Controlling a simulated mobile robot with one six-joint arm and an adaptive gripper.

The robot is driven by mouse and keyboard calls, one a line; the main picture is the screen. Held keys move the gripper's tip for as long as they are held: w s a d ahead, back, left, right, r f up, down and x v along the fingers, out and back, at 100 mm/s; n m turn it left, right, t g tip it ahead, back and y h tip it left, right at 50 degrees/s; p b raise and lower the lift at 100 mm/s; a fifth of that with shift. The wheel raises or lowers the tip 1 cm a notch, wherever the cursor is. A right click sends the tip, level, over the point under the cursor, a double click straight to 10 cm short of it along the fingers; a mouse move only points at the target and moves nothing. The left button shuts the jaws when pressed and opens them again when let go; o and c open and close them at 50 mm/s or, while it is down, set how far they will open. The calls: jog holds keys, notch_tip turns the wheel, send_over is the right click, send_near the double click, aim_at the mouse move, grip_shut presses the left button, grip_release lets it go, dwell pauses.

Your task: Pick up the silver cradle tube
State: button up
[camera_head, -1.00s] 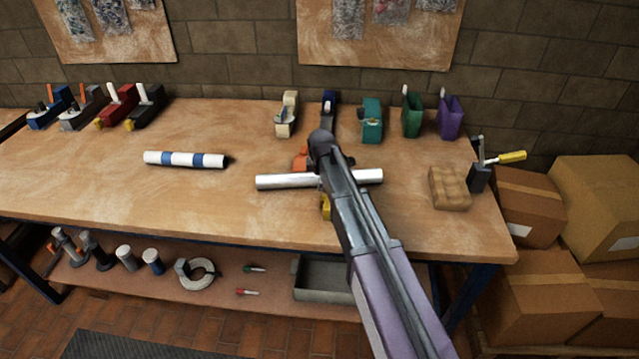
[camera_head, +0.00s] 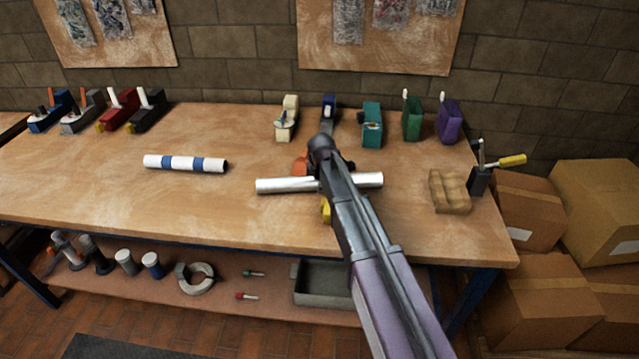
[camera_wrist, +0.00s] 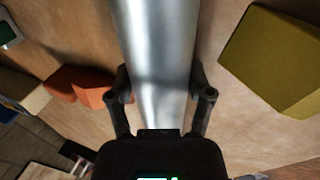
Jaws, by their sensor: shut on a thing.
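The silver cradle tube (camera_head: 285,185) lies across the right middle of the workbench in the head view, passing under my arm. In the wrist view the tube (camera_wrist: 158,45) runs from the top edge down between my two fingers. My gripper (camera_wrist: 162,95) is shut on the tube, one finger on each side. In the head view my own arm hides the gripper and the tube's middle. I cannot tell whether the tube touches its support or is lifted.
An orange block (camera_wrist: 85,87) and a yellow block (camera_wrist: 275,60) flank the tube. A white tube with blue bands (camera_head: 185,163) lies to the left on the workbench (camera_head: 110,200). A wooden block (camera_head: 450,192) sits at right. Several coloured holders line the back.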

jog(key=shift+r, duration=0.1)
dwell(0.3)
notch_tip(320, 180, up, 10)
jog(key=p, duration=1)
jog(key=shift+s, duration=0.15)
dwell(0.9)
